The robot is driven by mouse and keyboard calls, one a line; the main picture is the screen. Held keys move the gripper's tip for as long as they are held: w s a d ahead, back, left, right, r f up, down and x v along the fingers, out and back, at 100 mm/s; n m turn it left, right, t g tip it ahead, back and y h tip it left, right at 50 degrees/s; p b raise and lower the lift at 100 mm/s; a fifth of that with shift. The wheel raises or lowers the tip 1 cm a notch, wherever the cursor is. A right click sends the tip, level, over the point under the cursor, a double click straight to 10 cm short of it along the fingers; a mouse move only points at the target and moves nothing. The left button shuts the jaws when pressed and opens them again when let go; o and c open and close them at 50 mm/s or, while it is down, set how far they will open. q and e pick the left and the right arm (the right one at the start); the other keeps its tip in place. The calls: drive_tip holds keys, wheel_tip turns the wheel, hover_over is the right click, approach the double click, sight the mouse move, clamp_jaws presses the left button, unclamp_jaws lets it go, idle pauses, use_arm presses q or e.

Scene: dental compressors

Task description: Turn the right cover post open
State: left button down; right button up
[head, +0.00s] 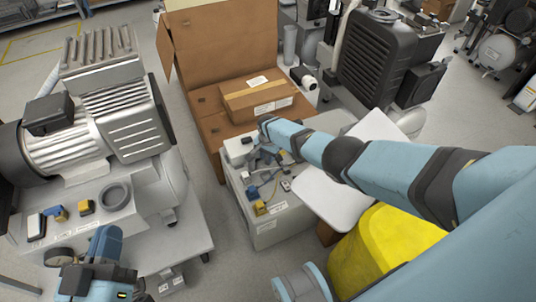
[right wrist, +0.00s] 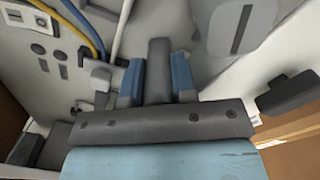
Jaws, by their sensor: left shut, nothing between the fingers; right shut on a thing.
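My right gripper (head: 262,152) reaches over the back of the white compressor unit (head: 275,238) in the head view. In the right wrist view, the blue-grey fingers of my right gripper (right wrist: 158,80) are closed on both sides of a dark grey upright piece, which looks like the right cover post (right wrist: 158,62). In the head view my gripper and arm hide the post. How far the post is turned cannot be told. My left gripper (head: 97,285) is shut and empty at the lower left, in front of the large compressor.
A large grey compressor (head: 100,130) stands at left. A cardboard box (head: 255,98) lies behind the unit, by a tall brown carton (head: 222,45). A white panel (head: 325,195) is under my right arm, with a yellow object (head: 395,240) nearby. Hoses (right wrist: 82,28) run close to my right gripper.

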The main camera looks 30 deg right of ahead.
use_arm(q)
drive_tip(key=shift+r, duration=0.1)
idle(0.4)
use_arm(e)
drive_tip(key=o, duration=0.9)
drive_tip(key=shift+r, duration=0.1)
use_arm(q)
drive_tip(key=shift+r, duration=0.15)
use_arm(e)
drive_tip(key=shift+r, duration=0.15)
